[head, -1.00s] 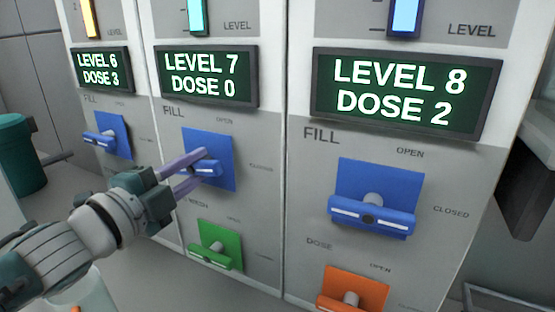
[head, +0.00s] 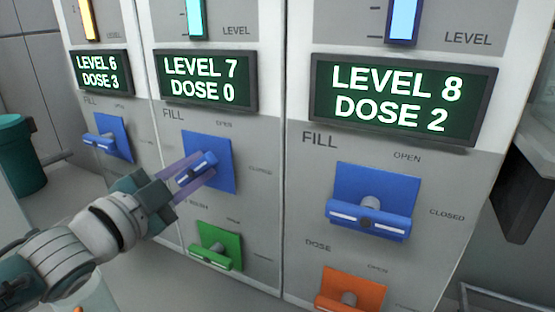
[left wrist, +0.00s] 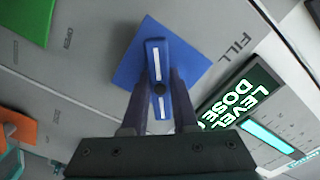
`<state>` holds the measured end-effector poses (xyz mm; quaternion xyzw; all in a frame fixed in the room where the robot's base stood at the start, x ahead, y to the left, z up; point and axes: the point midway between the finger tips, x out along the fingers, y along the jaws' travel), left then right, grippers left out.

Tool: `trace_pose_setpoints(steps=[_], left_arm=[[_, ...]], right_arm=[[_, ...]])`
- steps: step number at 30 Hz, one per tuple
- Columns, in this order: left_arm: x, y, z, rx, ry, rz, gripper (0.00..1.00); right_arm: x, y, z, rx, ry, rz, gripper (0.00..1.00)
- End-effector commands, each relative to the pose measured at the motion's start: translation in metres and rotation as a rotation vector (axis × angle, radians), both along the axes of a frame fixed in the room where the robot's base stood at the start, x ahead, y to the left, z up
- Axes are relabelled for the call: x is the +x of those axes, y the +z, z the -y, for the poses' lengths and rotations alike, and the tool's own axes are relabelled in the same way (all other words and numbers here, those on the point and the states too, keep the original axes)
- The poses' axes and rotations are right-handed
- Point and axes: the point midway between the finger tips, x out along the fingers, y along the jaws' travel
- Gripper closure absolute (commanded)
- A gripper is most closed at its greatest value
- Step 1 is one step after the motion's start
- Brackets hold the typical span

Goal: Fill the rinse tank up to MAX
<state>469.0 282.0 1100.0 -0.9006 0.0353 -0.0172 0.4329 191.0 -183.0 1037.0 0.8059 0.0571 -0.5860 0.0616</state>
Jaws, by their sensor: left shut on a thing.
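The middle panel has a blue FILL handle (head: 208,162) on a blue square plate (head: 222,180), with OPEN marked above and CLOSED to the right. My left gripper (head: 194,174) is shut on this handle, which is tilted with its right end up. In the left wrist view the handle (left wrist: 154,58) stands upright in the picture between my two fingers. The display (head: 208,80) above reads LEVEL 7, DOSE 0, under a lit teal level bar (head: 195,18). I cannot read which panel is the rinse tank. My right gripper is out of view.
A green handle (head: 216,258) sits below the held one. The left panel has a blue handle (head: 107,145) and reads LEVEL 6, DOSE 3. The right panel has a blue handle (head: 368,220) and an orange handle (head: 347,303), and reads LEVEL 8, DOSE 2.

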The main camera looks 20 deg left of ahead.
Motion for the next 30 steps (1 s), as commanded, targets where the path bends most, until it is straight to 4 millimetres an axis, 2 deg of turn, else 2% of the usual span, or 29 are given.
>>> trace_pose_setpoints(steps=[7, 8, 16, 25, 30], left_arm=[[0.000, -0.001, 0.000, 0.001, 0.001, -0.002, 1.00], [0.000, -0.001, 0.000, 0.001, 0.001, -0.002, 0.72], [0.000, 0.000, 0.000, 0.002, 0.000, -0.001, 0.43], [-0.004, -0.001, -0.001, 0.002, 0.000, -0.001, 0.43], [-0.025, -0.001, -0.002, 0.002, 0.000, -0.003, 0.43]], right_arm=[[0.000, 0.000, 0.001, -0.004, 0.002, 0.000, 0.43], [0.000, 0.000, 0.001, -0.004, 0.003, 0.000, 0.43], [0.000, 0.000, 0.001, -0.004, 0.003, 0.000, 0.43], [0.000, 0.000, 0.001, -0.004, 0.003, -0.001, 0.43], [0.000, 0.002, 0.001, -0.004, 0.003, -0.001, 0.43]])
